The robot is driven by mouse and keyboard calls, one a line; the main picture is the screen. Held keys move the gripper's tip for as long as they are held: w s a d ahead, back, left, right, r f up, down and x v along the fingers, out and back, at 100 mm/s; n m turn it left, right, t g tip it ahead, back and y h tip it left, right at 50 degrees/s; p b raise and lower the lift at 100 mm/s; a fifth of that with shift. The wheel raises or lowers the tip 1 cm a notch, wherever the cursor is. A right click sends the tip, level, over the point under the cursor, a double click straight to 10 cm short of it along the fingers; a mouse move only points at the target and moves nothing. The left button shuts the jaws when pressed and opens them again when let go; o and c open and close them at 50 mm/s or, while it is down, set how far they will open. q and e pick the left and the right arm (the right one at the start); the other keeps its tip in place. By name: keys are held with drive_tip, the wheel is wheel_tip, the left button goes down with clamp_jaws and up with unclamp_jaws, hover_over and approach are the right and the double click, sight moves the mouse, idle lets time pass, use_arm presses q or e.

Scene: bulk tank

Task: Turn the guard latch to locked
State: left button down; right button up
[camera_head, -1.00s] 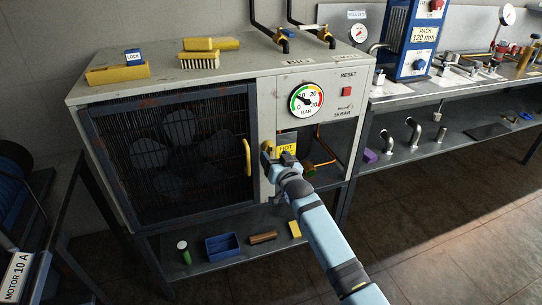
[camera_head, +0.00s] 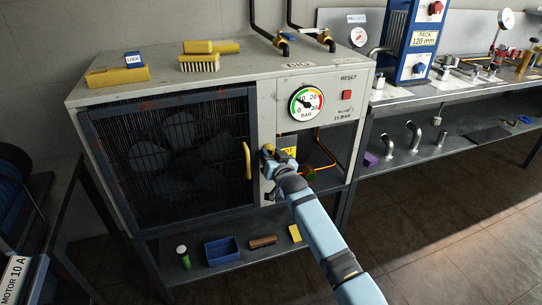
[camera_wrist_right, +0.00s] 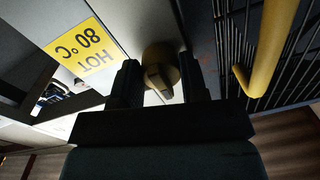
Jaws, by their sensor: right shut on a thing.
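The guard latch (camera_head: 268,149) is a small yellow knob on the grey front of the cabinet, just right of the guard door (camera_head: 170,155) with its dark frame and mesh. In the right wrist view the latch (camera_wrist_right: 158,72) shows as a yellow round body with a raised grip bar. My right gripper (camera_head: 271,160) is at the latch, shut on it; its two dark fingers (camera_wrist_right: 160,85) stand on either side of it. The fingers hide part of the latch, and I cannot read its lock marking. My left gripper is not in view.
A yellow door handle (camera_head: 247,160) stands close left of the latch. A yellow HOT 80 °C label (camera_wrist_right: 83,52) is beside it, by an open bay with pipes. A pressure gauge (camera_head: 306,103) and red reset button (camera_head: 347,94) are above.

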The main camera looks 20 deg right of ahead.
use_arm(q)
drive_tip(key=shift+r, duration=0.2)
use_arm(e)
drive_tip(key=shift+r+n+p, duration=0.15)
drive_tip(key=shift+n+p, duration=0.55)
drive_tip(key=shift+p, duration=0.05)
drive_tip(key=n+p, duration=0.2)
drive_tip(key=n, duration=0.1)
drive_tip(key=n+p, duration=0.1)
drive_tip(key=n, duration=0.2)
drive_tip(key=shift+d, duration=0.1)
drive_tip(key=shift+n+p, duration=0.3)
drive_tip(key=shift+n, duration=0.6)
drive_tip(key=n, duration=0.2)
drive_tip(key=shift+n+g+h, duration=0.3)
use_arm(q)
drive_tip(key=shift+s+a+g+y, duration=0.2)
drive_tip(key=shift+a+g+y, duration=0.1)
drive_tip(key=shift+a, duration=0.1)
use_arm(e)
drive_tip(key=n, duration=0.5)
drive_tip(key=shift+d, duration=0.1)
drive_tip(key=shift+n, duration=0.4)
drive_tip(key=o, duration=0.9)
